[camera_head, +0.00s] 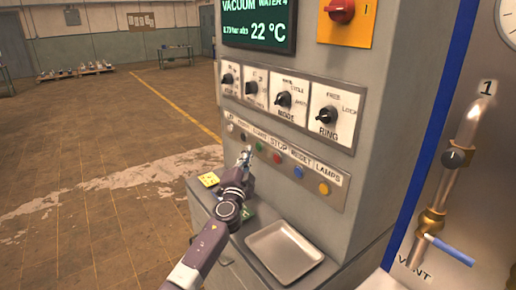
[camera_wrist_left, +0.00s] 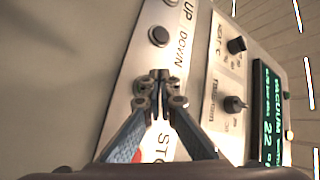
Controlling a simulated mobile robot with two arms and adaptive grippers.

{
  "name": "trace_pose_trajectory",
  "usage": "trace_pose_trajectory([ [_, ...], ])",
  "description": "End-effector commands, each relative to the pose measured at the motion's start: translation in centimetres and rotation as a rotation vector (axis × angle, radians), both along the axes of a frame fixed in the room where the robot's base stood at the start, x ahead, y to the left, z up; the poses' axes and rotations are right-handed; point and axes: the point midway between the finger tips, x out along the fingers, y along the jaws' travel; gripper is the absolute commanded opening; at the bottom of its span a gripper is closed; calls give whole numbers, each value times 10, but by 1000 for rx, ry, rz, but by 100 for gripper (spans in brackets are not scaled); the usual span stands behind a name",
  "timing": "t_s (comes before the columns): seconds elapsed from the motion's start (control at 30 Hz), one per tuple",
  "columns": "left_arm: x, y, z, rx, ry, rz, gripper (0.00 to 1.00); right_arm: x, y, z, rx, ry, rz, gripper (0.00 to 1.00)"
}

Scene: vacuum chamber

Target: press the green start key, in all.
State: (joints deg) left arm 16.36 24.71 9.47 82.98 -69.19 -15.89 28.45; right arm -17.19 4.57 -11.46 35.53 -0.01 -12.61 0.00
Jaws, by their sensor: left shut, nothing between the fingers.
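The green start key (camera_head: 258,147) is in the row of keys on the grey cabinet's front, left of the red stop key (camera_head: 277,158). My left gripper (camera_head: 246,152) is shut and empty, close to the panel just left of the green key in the head view. Whether it touches cannot be told. In the left wrist view my left gripper's fingertips (camera_wrist_left: 160,76) are together over the label strip, past the dark key (camera_wrist_left: 158,36) by the DOWN label. My right gripper is not in view.
Blue (camera_head: 298,172) and yellow (camera_head: 324,188) keys continue the row to the right. Several black knobs (camera_head: 284,99) sit above, under a lit display (camera_head: 259,24). A metal tray (camera_head: 284,251) lies on the ledge below. A valve pipe (camera_head: 455,160) is at the right.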

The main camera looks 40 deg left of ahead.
Motion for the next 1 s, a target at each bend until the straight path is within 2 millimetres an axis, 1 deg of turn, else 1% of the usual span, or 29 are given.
trace_pose_trajectory([
  [0.2,-22,6,0,1,1,0,0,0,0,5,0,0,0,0],
  [0.4,-38,11,0,1,2,0,0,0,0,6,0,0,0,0],
  [0.53,-41,12,0,1,0,0,0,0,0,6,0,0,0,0],
  [1.0,-40,12,0,1,0,0,0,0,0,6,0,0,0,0],
])
